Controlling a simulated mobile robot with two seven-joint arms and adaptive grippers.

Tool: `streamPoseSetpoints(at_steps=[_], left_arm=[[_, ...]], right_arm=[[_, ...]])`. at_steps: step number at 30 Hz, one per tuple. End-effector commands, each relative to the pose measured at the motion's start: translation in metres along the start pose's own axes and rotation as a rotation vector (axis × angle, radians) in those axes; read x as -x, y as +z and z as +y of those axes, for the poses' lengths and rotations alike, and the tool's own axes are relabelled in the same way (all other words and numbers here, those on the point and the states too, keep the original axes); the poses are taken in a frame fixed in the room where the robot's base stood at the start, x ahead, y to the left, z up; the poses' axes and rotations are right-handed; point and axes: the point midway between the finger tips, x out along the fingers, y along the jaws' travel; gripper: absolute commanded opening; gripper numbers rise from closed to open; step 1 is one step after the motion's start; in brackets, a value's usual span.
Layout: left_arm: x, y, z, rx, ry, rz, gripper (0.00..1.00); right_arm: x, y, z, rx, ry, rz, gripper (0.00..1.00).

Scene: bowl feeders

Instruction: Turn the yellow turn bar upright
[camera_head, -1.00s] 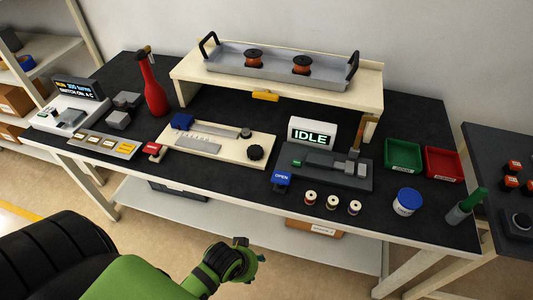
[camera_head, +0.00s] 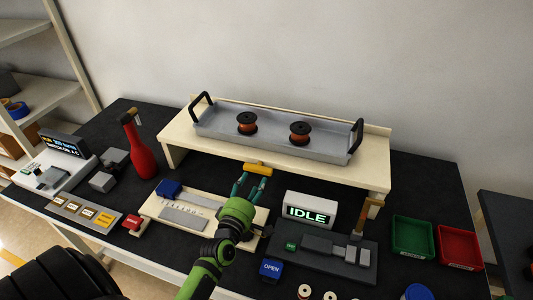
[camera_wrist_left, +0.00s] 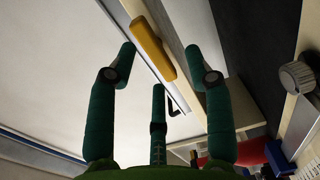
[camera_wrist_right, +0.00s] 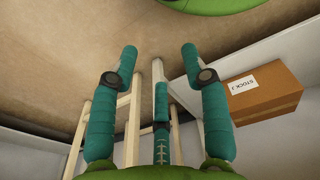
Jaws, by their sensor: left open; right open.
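The yellow turn bar (camera_head: 258,169) lies level on the front edge of the raised cream shelf in the head view. In the left wrist view the yellow turn bar (camera_wrist_left: 153,48) runs slanted between my fingertips. My left gripper (camera_head: 244,184) is open just in front of and below the bar. In the left wrist view the left gripper (camera_wrist_left: 159,54) has its fingers spread to either side of the bar; I cannot tell whether they touch it. My right gripper (camera_wrist_right: 158,52) is open and empty, away from the bench, and is not in the head view.
A grey tray (camera_head: 220,143) with two copper spools stands on the cream shelf (camera_head: 300,163). Below are a cream fixture board (camera_head: 150,207) and the IDLE display (camera_head: 310,207). A red bottle (camera_head: 141,150) stands left of the shelf. A carton (camera_wrist_right: 262,95) is near my right gripper.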

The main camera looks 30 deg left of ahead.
Motion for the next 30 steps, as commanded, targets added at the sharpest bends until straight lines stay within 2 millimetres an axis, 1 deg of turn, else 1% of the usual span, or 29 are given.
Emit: streamPoseSetpoints(at_steps=[1, 3, 5, 8, 9, 12, 13, 15, 17, 20, 21, 24, 26, 29, 30], left_arm=[[-0.001, -0.003, -0.001, 0.016, 0.006, 0.013, 0.52], [-0.004, -0.006, 0.001, 0.028, 0.014, 0.021, 0.52], [-0.01, -0.006, 0.002, 0.03, 0.016, 0.023, 0.52], [-0.024, -0.006, 0.004, 0.027, 0.017, 0.022, 0.52], [-0.031, -0.007, 0.004, 0.026, 0.017, 0.022, 0.52], [-0.046, -0.007, 0.004, 0.025, 0.016, 0.021, 0.52], [-0.05, -0.007, 0.004, 0.024, 0.016, 0.021, 0.52], [-0.058, -0.006, 0.003, 0.025, 0.016, 0.02, 0.52], [-0.064, -0.006, 0.002, 0.025, 0.015, 0.02, 0.52], [-0.069, -0.007, 0.002, 0.024, 0.014, 0.02, 0.52], [-0.07, -0.007, 0.002, 0.024, 0.014, 0.02, 0.52], [-0.072, -0.007, 0.002, 0.023, 0.014, 0.02, 0.52], [-0.072, -0.007, 0.002, 0.023, 0.014, 0.02, 0.52], [-0.071, -0.007, 0.002, 0.023, 0.014, 0.02, 0.52], [-0.071, -0.007, 0.002, 0.023, 0.014, 0.02, 0.36]], right_arm=[[0.0, -0.011, 0.0, 0.0, 0.0, 0.016, 0.47], [0.0, -0.023, 0.001, 0.001, 0.002, 0.033, 0.47], [0.002, -0.022, 0.002, 0.001, 0.002, 0.033, 0.47], [0.006, 0.002, 0.003, 0.003, 0.003, -0.005, 0.47], [0.008, 0.016, 0.003, 0.004, 0.004, -0.029, 0.47], [0.013, 0.048, 0.005, 0.007, 0.006, -0.082, 0.47], [0.015, 0.054, 0.005, 0.007, 0.006, -0.091, 0.47], [0.016, 0.058, 0.007, 0.008, 0.008, -0.097, 0.47], [0.015, 0.053, 0.008, 0.008, 0.009, -0.089, 0.47], [0.014, 0.032, 0.011, 0.008, 0.013, -0.054, 0.47], [0.013, 0.022, 0.012, 0.007, 0.014, -0.038, 0.47], [0.012, 0.006, 0.013, 0.004, 0.016, -0.009, 0.47], [0.012, 0.003, 0.011, 0.003, 0.014, -0.005, 0.47], [0.012, 0.005, 0.007, 0.0, 0.009, -0.01, 0.47], [0.012, 0.007, 0.005, -0.001, 0.007, -0.014, 0.47]])
